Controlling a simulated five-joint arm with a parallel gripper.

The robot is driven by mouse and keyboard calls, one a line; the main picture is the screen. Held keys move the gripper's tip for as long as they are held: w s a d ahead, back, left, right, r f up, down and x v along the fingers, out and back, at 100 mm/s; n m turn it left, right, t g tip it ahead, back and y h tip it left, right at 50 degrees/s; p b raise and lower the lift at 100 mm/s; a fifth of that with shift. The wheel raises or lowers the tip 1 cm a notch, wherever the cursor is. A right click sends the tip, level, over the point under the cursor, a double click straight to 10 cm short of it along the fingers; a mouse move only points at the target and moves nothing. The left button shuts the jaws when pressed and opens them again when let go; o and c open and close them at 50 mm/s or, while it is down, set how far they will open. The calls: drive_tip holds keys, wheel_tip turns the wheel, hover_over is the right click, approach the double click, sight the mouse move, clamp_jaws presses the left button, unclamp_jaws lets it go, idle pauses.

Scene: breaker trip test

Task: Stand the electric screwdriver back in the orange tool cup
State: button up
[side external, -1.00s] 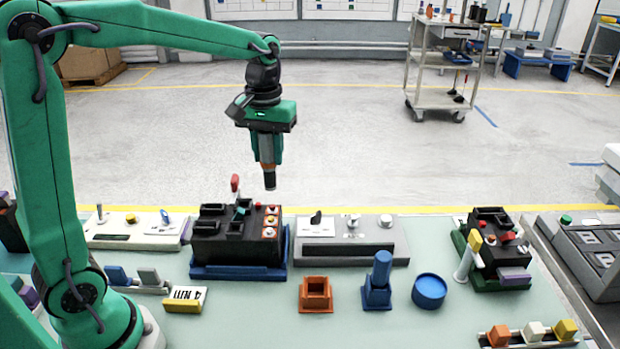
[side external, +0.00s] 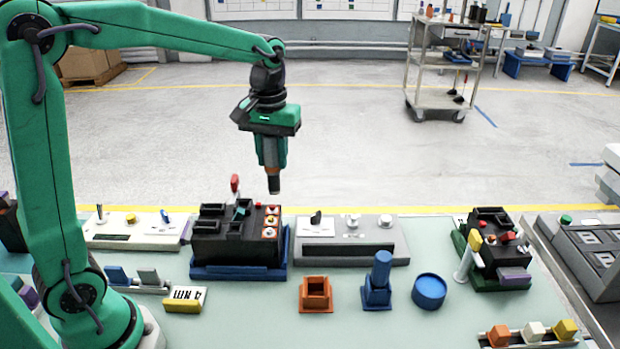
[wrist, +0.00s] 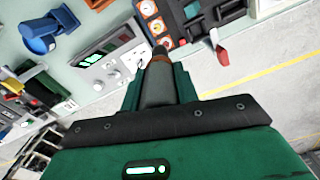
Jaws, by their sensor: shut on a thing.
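My gripper (side external: 271,150) is shut on the electric screwdriver (side external: 273,183), which hangs nearly upright with its dark end down. It is high above the bench, over the black breaker unit's right part in the side view. In the wrist view the screwdriver (wrist: 158,88), grey with an orange band, sits between the green fingers of my gripper (wrist: 158,80). The orange tool cup (side external: 316,309) is square and stands on the bench, lower and to the right of my gripper, apart from it. Its open top shows and it looks empty.
A black breaker unit (side external: 232,245) on a blue base has a raised red lever. A grey panel (side external: 345,252) with knobs stands behind the cup. A blue stand with an upright cylinder (side external: 381,270) and a round blue dish (side external: 429,291) are right of the cup.

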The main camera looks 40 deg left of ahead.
drive_tip(key=s+d+f, duration=0.2)
drive_tip(key=d, duration=0.6)
drive_tip(key=s+d+f, duration=0.2)
drive_tip(key=d, duration=0.7)
drive_tip(key=shift+s+f, duration=0.3)
drive_tip(key=shift+f, duration=0.1)
drive_tip(key=shift+f, duration=0.15)
drive_tip(key=shift+f, duration=2.7)
drive_tip(key=shift+f, duration=2.8)
drive_tip(key=o, duration=1.1)
